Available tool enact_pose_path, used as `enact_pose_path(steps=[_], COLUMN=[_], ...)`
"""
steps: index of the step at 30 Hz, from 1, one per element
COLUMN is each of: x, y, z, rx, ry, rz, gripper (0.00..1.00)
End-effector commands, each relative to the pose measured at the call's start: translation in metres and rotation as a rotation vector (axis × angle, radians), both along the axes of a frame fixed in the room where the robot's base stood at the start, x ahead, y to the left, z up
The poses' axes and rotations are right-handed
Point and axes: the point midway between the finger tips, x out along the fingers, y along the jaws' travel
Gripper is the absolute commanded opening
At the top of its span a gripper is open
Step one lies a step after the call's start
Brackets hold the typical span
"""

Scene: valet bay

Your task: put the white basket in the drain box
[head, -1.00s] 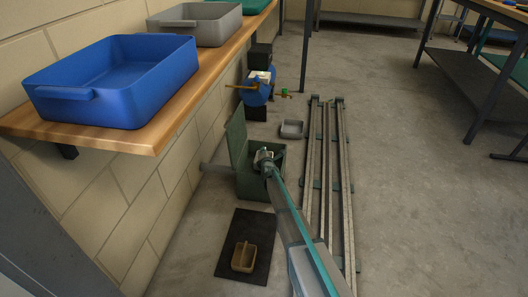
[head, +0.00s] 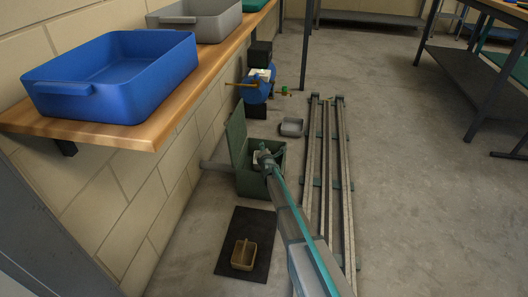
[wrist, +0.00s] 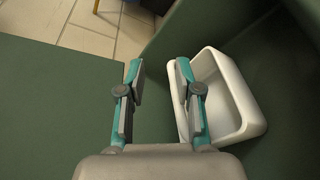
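The drain box (head: 249,184) is a dark green box on the floor by the wall, with its lid (head: 237,131) standing open. My gripper (head: 265,158) is at the box's opening. In the wrist view my gripper (wrist: 156,68) is open, its two teal fingers well apart. The white basket (wrist: 228,92) lies inside the green walls, tilted, right of the gap between the fingers. The right finger overlaps its left wall; whether they touch I cannot tell. In the head view only a small white part of the basket (head: 256,158) shows beside my gripper.
Metal rails (head: 326,170) run along the right. A wooden shelf (head: 170,115) with a blue tub (head: 115,75) overhangs at left.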

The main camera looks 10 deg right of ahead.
Motion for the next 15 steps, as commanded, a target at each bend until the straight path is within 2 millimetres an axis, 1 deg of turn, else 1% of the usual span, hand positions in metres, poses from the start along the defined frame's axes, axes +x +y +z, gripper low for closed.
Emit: enact_pose_path(steps=[1, 5, 12, 15], x=[-0.012, -0.036, -0.084, -0.099], y=[0.001, 0.002, 0.004, 0.005], z=[0.006, 0.013, 0.024, 0.026], rx=[-0.001, -0.001, -0.002, -0.001], ry=[0.003, 0.001, 0.001, 0.001], rz=[0.001, 0.001, 0.001, 0.001], gripper=[0.34, 0.34, 0.34, 0.34])
